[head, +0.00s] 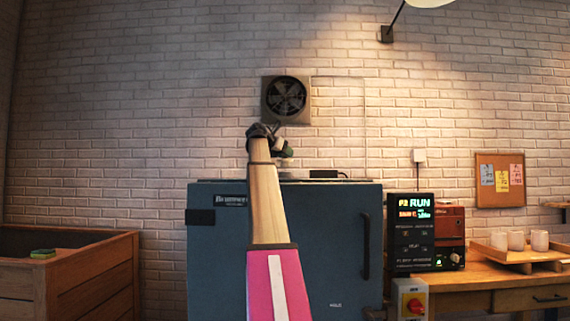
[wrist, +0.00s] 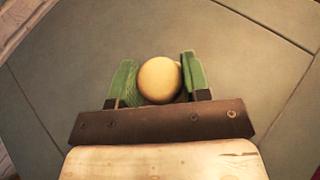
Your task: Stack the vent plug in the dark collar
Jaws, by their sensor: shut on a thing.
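The vent plug (wrist: 160,79) is a round, pale yellow-tan thing seen from above in the wrist view. My gripper (wrist: 157,82) is shut on it, with one green fingertip on each side. In the head view my gripper (head: 284,151) is small and partly hidden by my arm, above the top of the blue kiln (head: 215,255) and below the wall fan. The plug's lower part is hidden. I cannot make out the dark collar for sure; a low dark block (head: 324,174) lies on the kiln top, right of my gripper.
The wrist view shows a flat grey-green surface (wrist: 60,95) with seams under the plug. A fan (head: 287,97) is on the brick wall behind. Right of the kiln are a lit control box (head: 411,232) and a bench with a tray of white cups (head: 517,241). A wooden crate (head: 90,280) stands left.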

